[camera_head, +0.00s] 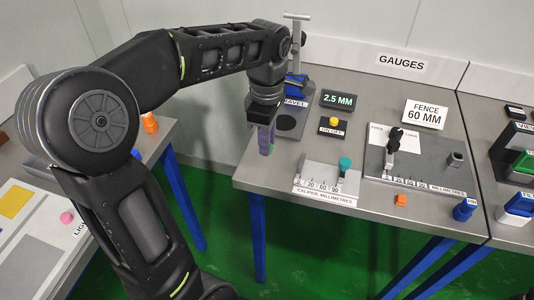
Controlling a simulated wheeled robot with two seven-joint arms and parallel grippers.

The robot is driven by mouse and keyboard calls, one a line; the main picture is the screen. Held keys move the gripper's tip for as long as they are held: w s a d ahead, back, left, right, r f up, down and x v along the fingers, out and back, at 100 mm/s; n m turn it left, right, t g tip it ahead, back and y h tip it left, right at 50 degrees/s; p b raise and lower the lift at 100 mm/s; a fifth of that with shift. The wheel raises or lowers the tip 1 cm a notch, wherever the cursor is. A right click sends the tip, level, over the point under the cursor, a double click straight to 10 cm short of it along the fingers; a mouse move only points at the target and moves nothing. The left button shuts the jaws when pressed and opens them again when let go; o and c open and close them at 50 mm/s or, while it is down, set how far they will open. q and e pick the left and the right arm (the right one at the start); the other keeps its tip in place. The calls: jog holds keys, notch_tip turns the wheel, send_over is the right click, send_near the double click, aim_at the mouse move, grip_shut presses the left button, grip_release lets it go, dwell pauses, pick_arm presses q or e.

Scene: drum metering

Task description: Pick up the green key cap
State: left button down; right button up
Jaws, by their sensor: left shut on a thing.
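My left gripper (267,148) points down over the left end of the gauge table. Its purple-grey fingers are shut, and only a thin greenish sliver shows between the tips. I take this for the green key cap, mostly hidden by the fingers. I cannot tell whether it touches the table. My right gripper is not in view.
The gauge table (278,176) carries a caliper plate (325,196) with a teal knob (345,163), a fence gauge and a yellow-button box. A blue knob and an orange piece (400,200) lie near its front edge. A lower left table holds a pink piece (67,217).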

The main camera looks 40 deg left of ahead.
pick_arm(q)
jog(key=shift+r, duration=1.1)
